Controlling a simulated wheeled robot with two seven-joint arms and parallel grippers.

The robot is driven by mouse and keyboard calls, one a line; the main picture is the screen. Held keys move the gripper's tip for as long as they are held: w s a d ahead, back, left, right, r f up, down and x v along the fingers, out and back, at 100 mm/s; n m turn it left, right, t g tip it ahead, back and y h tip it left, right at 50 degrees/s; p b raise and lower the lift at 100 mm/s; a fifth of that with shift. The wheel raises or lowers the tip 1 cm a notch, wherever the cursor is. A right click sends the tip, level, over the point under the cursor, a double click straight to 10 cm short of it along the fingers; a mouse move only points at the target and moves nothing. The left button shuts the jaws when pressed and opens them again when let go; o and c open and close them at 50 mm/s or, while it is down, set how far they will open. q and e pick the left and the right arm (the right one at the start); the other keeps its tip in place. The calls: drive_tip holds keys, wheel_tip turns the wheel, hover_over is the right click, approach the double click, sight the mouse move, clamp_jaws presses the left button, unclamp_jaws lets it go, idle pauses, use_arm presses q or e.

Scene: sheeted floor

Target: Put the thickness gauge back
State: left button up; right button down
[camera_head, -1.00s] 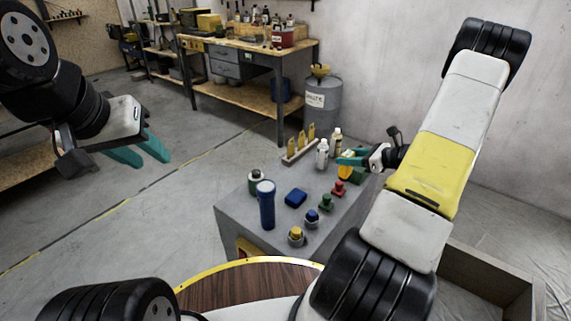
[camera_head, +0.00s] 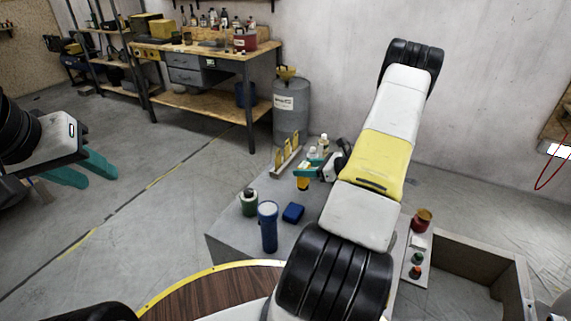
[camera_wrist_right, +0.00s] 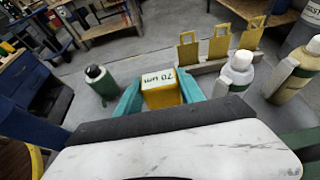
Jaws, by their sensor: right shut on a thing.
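The yellow thickness gauge (camera_wrist_right: 161,94), marked "70 um", is between the teal fingers of my right gripper (camera_wrist_right: 165,88) in the right wrist view. In the head view the gauge (camera_head: 303,184) hangs below the right gripper (camera_head: 308,171), above the grey table (camera_head: 228,236). A rack (camera_head: 289,163) with several yellow plates stands just left of and behind that gripper. The rack's plates (camera_wrist_right: 220,42) also show ahead of the gauge, apart from it. My left gripper (camera_head: 85,169) is open and empty over the floor at the left.
White bottles (camera_wrist_right: 236,70) stand close right of the gauge. A green bottle (camera_head: 249,202), a blue flashlight (camera_head: 268,228) and a blue box (camera_head: 293,213) stand on the table. My right arm hides the table's right part. A low open box (camera_head: 480,250) is at right.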

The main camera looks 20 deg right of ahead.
sight(302, 183)
drive_tip(key=shift+f, duration=1.8)
drive_tip(key=c, duration=0.7)
unclamp_jaws()
drive_tip(key=shift+f, duration=0.15)
